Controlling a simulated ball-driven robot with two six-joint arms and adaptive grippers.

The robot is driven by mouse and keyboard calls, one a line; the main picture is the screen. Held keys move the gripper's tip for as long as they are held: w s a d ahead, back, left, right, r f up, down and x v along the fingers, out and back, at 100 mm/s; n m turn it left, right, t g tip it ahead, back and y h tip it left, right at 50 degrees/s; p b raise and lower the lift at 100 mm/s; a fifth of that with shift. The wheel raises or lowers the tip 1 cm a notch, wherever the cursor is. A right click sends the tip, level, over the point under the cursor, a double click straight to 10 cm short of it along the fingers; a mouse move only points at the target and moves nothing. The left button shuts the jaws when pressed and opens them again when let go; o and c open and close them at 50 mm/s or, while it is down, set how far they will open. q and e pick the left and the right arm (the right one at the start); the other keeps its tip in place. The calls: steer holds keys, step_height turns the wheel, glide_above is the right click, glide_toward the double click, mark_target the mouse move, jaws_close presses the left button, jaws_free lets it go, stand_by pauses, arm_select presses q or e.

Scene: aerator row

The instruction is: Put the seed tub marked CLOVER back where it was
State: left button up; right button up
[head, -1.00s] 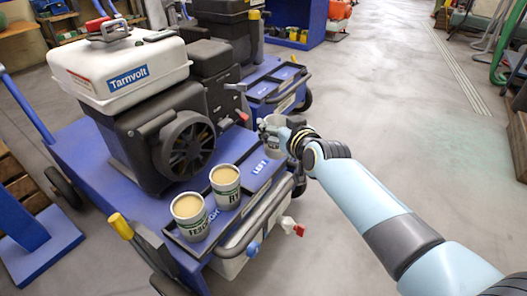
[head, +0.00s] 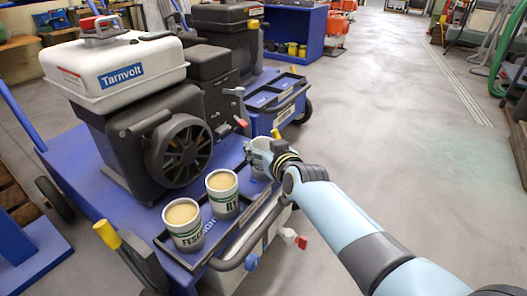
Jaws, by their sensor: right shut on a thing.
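My right gripper (head: 258,153) is shut on a pale tub (head: 259,173), which is mostly hidden by the gripper; its marking cannot be read. The held tub is at the far end of the seed tray (head: 160,242) on the blue aerator, in line with two other tubs. It looks upright; whether it touches the tray cannot be told. The tub marked RY… (head: 223,203) stands in the tray beside it. The tub marked FESCUE (head: 186,236) stands at the near end. Both hold a tan fill. My left gripper is out of view.
The aerator's engine (head: 165,140) with a white Tarnvolt tank (head: 115,75) rises behind the tray. A dark handle bar (head: 235,262) runs along the tray's front. A second blue aerator (head: 275,95) stands beyond. The floor to the right is clear.

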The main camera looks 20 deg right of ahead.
steer(key=shift+f, duration=0.2)
steer(key=o, duration=1.3)
steer(key=shift+r, duration=0.1)
